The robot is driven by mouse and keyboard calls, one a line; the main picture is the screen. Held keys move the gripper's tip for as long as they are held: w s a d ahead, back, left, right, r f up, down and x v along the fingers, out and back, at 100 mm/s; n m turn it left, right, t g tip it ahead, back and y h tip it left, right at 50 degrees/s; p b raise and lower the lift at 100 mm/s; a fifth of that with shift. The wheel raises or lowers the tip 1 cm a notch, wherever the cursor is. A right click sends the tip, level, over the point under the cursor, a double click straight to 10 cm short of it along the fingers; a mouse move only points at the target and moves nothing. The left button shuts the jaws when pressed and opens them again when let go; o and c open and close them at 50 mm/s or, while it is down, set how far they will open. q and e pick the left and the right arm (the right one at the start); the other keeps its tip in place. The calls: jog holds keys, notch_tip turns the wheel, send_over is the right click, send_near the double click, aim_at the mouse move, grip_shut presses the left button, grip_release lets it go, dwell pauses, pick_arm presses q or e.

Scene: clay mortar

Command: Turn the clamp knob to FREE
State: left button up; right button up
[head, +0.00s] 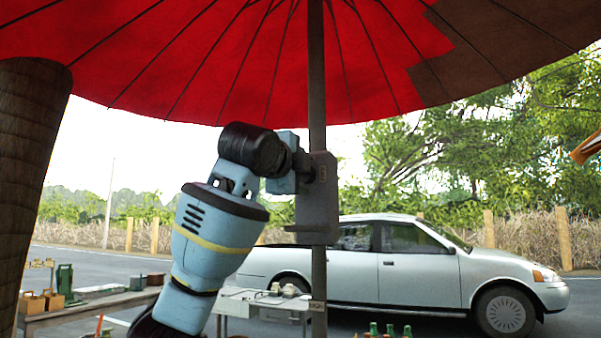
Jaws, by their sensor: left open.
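A grey clamp box (318,205) is fixed on the umbrella pole (317,75) near the middle of the head view. My left gripper (311,168) is at the upper left side of this box. It is open, with its dark fingers close against the box face. The clamp knob is not clearly visible; my gripper and wrist cover that part of the box. I cannot read any marking or tell whether the fingers touch the knob.
A red umbrella canopy (230,65) spreads overhead. A thick brown post (30,170) stands at the left. Behind the pole are a white table (240,302) and a silver pickup (420,275). A bench (75,312) with small items stands at lower left. Open air lies right of the box.

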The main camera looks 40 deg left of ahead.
pick_arm(q)
jog(key=v, duration=0.7)
jog(key=shift+s, duration=0.35)
